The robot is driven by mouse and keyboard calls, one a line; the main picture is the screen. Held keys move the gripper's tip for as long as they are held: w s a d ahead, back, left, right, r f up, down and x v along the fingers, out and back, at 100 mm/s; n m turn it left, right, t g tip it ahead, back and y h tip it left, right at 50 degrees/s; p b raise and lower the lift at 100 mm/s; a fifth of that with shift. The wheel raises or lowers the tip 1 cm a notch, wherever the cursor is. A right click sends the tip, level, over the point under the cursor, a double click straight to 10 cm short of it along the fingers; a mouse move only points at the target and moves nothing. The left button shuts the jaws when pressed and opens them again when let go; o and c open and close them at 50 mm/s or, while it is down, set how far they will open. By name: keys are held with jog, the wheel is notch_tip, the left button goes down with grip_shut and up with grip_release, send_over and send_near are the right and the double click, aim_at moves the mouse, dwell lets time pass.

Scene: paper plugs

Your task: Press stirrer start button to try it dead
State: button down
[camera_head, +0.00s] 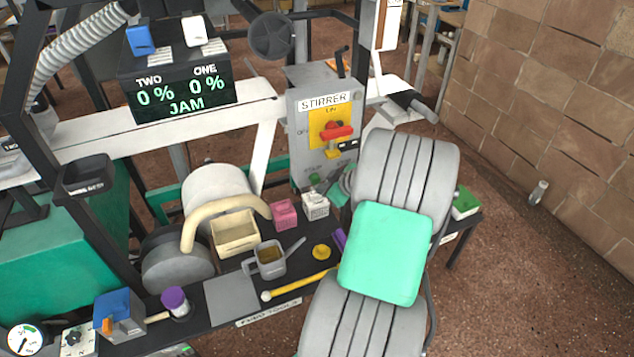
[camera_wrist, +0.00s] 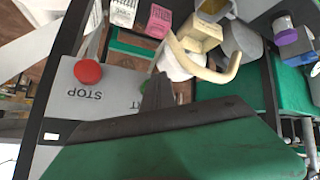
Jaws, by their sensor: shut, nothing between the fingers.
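The stirrer control box (camera_head: 301,115) is a grey panel in the upper middle of the head view, with a red rotary handle (camera_head: 337,131) on a yellow plate. A small green button (camera_head: 315,178) is low on it. In the wrist view, the red STOP button (camera_wrist: 88,71) is clear on the grey panel, and the green start button (camera_wrist: 179,88) shows partly beside my finger. My gripper (camera_wrist: 157,85) is shut and empty, its dark tip over or close by the green button. I cannot tell whether it touches. The START lettering is mostly covered.
A black bench holds a white box (camera_head: 315,206), a pink block (camera_head: 284,214), a cream bin (camera_head: 235,233), a grey jug (camera_head: 270,261) and a yellow-handled tool (camera_head: 300,285). A display (camera_head: 180,97) reads 0 % and JAM. A block wall stands at right.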

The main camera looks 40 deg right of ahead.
jog(key=shift+w+d, duration=0.1)
jog(key=shift+w, duration=0.3)
jog(key=shift+w+d+b, duration=0.1)
jog(key=shift+w+b, duration=0.35)
jog(key=shift+b, duration=0.1)
dwell(0.5)
jog(key=shift+s+a, duration=0.25)
jog(key=shift+s, duration=0.6)
jog(key=s, duration=0.2)
jog(key=s+a, duration=0.1)
jog(key=s, duration=0.1)
jog(key=shift+s+a, duration=0.2)
jog(key=shift+s, duration=0.2)
dwell(0.5)
